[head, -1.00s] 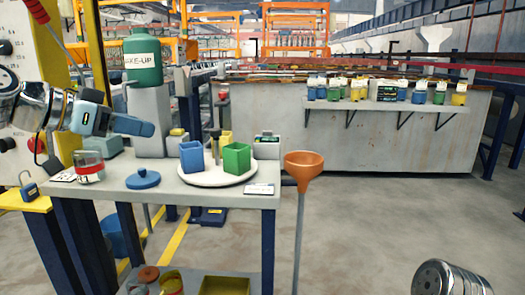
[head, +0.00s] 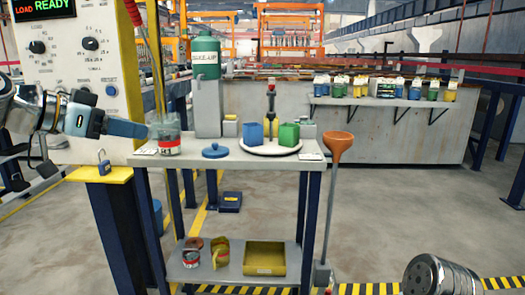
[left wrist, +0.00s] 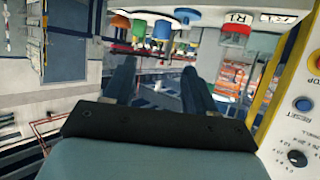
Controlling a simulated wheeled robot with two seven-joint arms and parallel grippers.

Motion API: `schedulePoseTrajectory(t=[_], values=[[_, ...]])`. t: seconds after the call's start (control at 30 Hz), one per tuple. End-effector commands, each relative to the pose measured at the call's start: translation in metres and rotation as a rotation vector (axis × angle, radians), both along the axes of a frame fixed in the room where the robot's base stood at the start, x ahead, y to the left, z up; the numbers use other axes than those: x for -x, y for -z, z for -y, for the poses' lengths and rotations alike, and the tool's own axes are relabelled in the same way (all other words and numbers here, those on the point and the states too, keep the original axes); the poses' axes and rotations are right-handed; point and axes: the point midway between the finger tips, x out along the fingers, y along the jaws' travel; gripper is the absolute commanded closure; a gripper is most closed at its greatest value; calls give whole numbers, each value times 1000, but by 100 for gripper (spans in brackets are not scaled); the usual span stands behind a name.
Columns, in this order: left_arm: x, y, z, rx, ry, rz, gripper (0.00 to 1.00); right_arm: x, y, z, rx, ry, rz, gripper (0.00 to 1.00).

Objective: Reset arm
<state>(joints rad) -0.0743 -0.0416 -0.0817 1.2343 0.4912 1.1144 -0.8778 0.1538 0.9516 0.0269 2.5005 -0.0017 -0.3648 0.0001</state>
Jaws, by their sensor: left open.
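My left gripper (head: 145,130) is in the air at the left end of the grey cart, its fingers pointing right. It is empty; the left wrist view shows its two dark fingers apart (left wrist: 158,80). A clear jar (head: 168,142) with a red band stands on the cart close to the fingertips, and I cannot tell whether they touch. It also shows in the left wrist view (left wrist: 236,28), where things appear upside down. My right gripper is out of view; only a metal part of my right arm shows at the bottom right.
The cart top (head: 190,158) holds a blue lid (head: 215,152) and a white round plate (head: 262,150) with blue and green cups. A green tank (head: 206,58) stands behind. The right floor is clear.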

Motion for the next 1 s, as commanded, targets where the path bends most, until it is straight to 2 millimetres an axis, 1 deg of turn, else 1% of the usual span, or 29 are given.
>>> schedulePoseTrajectory(t=[0.03, 0.27, 0.37, 0.47, 0.57, 0.67, 0.7, 0.77, 0.8, 0.87, 0.9, 0.97, 1.0], values=[[-7, 9, 3, 3, -4, -19, 44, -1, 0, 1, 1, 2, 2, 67], [-32, 45, 8, 14, -42, -92, 44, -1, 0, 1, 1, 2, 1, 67], [-47, 70, 11, 20, -66, -139, 44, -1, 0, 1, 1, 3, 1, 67], [-63, 102, 16, 25, -95, -195, 44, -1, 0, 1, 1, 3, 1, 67], [-79, 142, 22, 30, -131, -262, 44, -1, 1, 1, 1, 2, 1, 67], [-95, 194, 28, 32, -177, -344, 44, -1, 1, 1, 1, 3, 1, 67], [-101, 220, 31, 32, -198, -383, 44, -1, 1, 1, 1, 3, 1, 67], [-107, 266, 38, 29, -233, -451, 44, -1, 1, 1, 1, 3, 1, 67], [-109, 300, 43, 25, -260, -500, 44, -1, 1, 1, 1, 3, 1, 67], [-107, 354, 50, 18, -299, -571, 44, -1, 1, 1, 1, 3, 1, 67], [-103, 389, 55, 13, -324, -619, 44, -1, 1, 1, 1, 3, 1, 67], [-92, 440, 63, 3, -358, -687, 44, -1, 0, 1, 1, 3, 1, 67], [-81, 474, 69, -5, -381, -732, 44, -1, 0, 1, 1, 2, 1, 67]])
